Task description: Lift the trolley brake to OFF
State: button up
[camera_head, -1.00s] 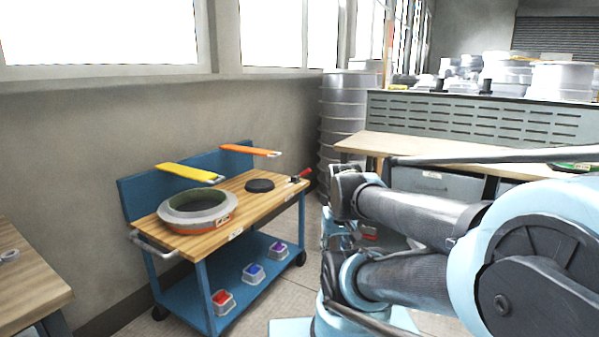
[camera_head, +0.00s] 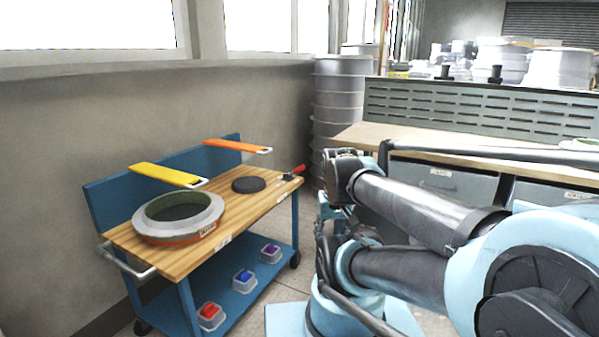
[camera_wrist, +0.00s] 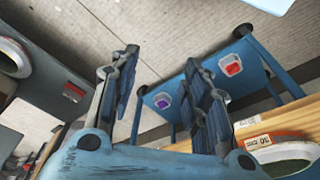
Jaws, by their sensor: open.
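The blue trolley (camera_head: 205,258) with a wooden top stands left of centre in the head view, against the wall. A small lever with a red handle (camera_head: 298,169), which looks like the brake, sticks up at the right end of its top. In the wrist view my gripper (camera_wrist: 167,72) is open, with nothing between its fingers. The trolley's blue lower shelf (camera_wrist: 200,84) shows behind the fingers. My gripper is apart from the lever. The lever cannot be made out in the wrist view, and no label on it can be read.
A ring mould (camera_head: 180,217) and a black disc (camera_head: 248,185) rest on the trolley top, near a yellow strip (camera_head: 167,174) and an orange strip (camera_head: 237,146). Small bins (camera_head: 209,316) sit on the lower shelf. A workbench (camera_head: 440,146) stands behind my arm. Metal drums (camera_head: 341,95) stand in the corner.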

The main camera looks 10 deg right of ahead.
jog(key=w+a+r+n+t+y, duration=0.1)
jog(key=w+a+r+y, duration=0.15)
jog(key=w, duration=0.65)
jog(key=w+a+r+n+y, duration=0.1)
jog(key=w+a+r+y, duration=0.2)
jog(key=w, duration=0.6)
jog(key=w+d+r+n+t+y, duration=0.1)
jog(key=w, duration=0.8)
jog(key=w+d+r+t+y, duration=0.1)
jog(key=w+t+y, duration=0.1)
jog(key=w, duration=0.8)
jog(key=n+t+y, duration=0.1)
jog(key=t+y, duration=0.2)
jog(key=t, duration=0.4)
send_near(300, 168)
jog(key=x, duration=0.7)
jog(key=w+d+x, duration=0.1)
jog(key=x, duration=0.3)
jog(key=shift+w+a+f, duration=0.1)
jog(key=shift+f, duration=0.35)
